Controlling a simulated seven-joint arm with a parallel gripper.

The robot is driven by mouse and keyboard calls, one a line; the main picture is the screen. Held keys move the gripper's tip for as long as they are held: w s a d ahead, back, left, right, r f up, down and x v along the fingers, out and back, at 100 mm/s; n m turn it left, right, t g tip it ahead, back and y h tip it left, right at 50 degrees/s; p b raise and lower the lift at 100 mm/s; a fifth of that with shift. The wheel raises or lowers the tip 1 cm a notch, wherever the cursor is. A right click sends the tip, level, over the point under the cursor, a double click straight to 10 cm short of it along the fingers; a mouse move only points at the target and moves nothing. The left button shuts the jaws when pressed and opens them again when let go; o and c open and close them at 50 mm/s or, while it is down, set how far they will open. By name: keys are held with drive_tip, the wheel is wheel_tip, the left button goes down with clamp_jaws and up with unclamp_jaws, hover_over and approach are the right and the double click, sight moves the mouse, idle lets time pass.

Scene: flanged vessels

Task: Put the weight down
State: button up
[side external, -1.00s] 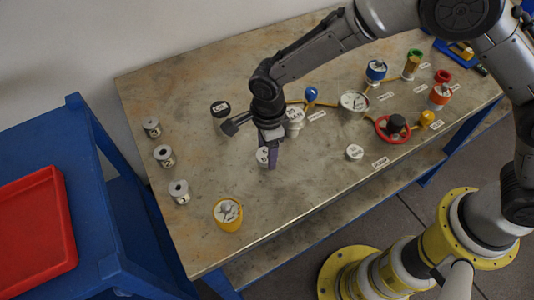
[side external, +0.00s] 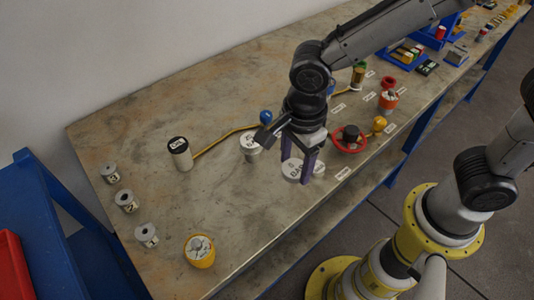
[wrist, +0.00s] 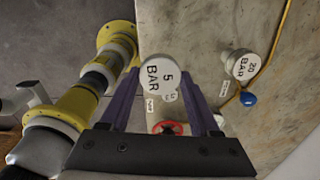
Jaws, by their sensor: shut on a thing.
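My gripper (side external: 300,178) is shut on a white disc-shaped weight, which reads "5 BAR" in the wrist view (wrist: 158,78). The weight also shows in the side view (side external: 290,170), between the dark purple fingers. A smaller white lettered piece (wrist: 171,96) shows right beside its edge in the wrist view, and a pale disc (side external: 319,168) shows by the right finger in the side view. Whether the held weight touches anything below cannot be told. A white weight marked "20 BAR" (wrist: 243,65) stands apart; it is left of my gripper in the side view (side external: 250,144).
A red handwheel (side external: 348,139) with a black knob and a yellow knob (side external: 379,124) stand right of my gripper.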

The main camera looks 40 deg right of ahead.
drive_tip(key=w+d+r, duration=0.4)
drive_tip(key=d+r, duration=0.3)
hover_over(251, 140)
drive_tip(key=s, duration=0.1)
drive_tip(key=shift+m, duration=0.3)
drive_tip(key=f, duration=0.8)
drive_tip(key=shift+d+f, duration=0.15)
drive_tip(key=shift+d, duration=0.1)
drive_tip(key=shift+w+a+f, duration=0.2)
drive_tip(key=shift+w+f, duration=0.3)
drive_tip(key=shift+f, duration=1.6)
drive_tip(key=shift+f, duration=0.1)
drive_tip(key=o, duration=1.4)
